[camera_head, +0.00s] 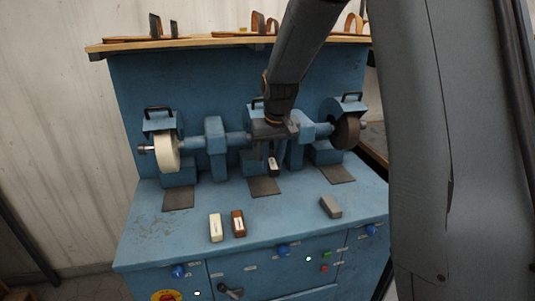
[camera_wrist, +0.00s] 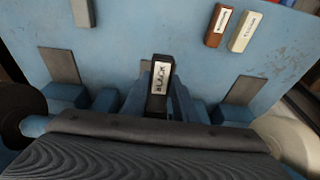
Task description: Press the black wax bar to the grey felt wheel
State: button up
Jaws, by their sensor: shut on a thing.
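My gripper (camera_head: 273,155) is shut on the black wax bar (camera_head: 273,167), a small dark block with a white label. In the wrist view the bar (camera_wrist: 160,85) reads BLACK and sits between the two fingers, its end reaching past them. The gripper and bar are at the middle station of the blue machine, above its dark pad (camera_head: 264,187). The grey felt wheel cannot be made out in either view; my arm and gripper cover the middle station. Whether the bar touches a wheel cannot be told.
A cream wheel (camera_head: 167,153) is at the left and a dark brown wheel (camera_head: 346,131) at the right. A cream bar (camera_head: 215,228), a brown bar (camera_head: 238,223) and a grey bar (camera_head: 330,207) lie on the blue bench top (camera_head: 285,213). Sandals stand on the shelf (camera_head: 190,42).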

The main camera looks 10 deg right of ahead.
jog(key=s+f+p, duration=0.1)
jog(key=s, duration=0.5)
jog(key=shift+s+f, duration=0.35)
dwell(0.3)
